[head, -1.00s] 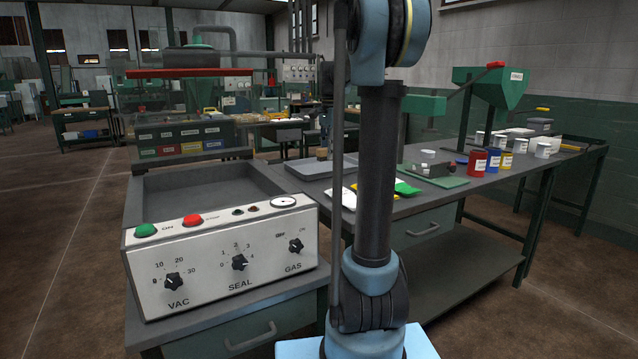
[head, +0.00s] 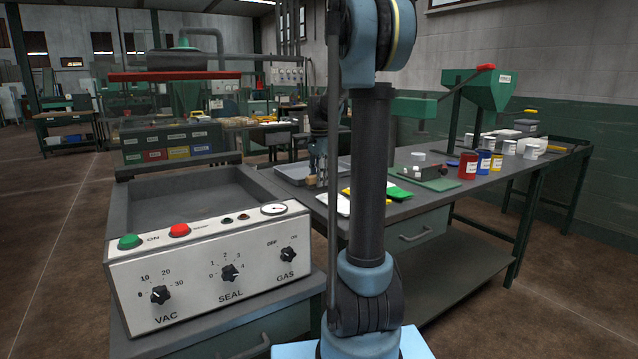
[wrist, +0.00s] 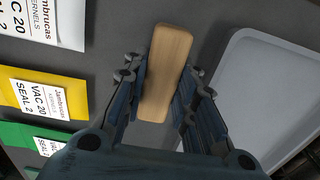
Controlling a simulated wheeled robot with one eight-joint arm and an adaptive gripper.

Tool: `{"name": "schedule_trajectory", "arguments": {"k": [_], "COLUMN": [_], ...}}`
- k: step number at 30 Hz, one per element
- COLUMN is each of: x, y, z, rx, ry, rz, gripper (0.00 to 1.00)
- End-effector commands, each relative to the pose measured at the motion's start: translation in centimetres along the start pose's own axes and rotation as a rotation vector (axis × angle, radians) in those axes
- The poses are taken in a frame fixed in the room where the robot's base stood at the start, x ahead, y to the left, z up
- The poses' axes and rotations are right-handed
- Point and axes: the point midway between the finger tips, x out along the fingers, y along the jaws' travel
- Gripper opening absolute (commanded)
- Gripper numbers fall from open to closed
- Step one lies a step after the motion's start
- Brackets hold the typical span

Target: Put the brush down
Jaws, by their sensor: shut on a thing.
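The brush (wrist: 167,72) shows in the wrist view as a long pale wooden block. My gripper (wrist: 163,90) has its two fingers on either side of it and is shut on it. In the head view, my gripper (head: 318,160) points down and the brush (head: 312,181) is a small tan block at its tip, by the near edge of the grey tray (head: 288,174). The brush is over bare dark bench top between the tray and the packets. I cannot tell whether it touches the bench. Any bristles are hidden.
In the wrist view, white, yellow (wrist: 45,97) and green (wrist: 40,140) labelled packets lie left of the brush; the tray's rim (wrist: 228,70) is close on the right. The control panel (head: 215,265) stands at front left. Red (head: 468,165), blue and yellow tins stand farther right.

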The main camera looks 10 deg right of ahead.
Motion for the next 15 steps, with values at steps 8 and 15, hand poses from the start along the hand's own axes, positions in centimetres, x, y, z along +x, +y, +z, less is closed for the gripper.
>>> {"name": "schedule_trajectory", "arguments": {"k": [8, 15], "x": [1.06, 1.18], "y": [0.03, 0.03], "z": [0.00, -0.02], "rx": [0.000, 0.000], "ry": [0.000, 0.000], "rz": [0.000, 0.000], "gripper": [0.03, 0.46]}}
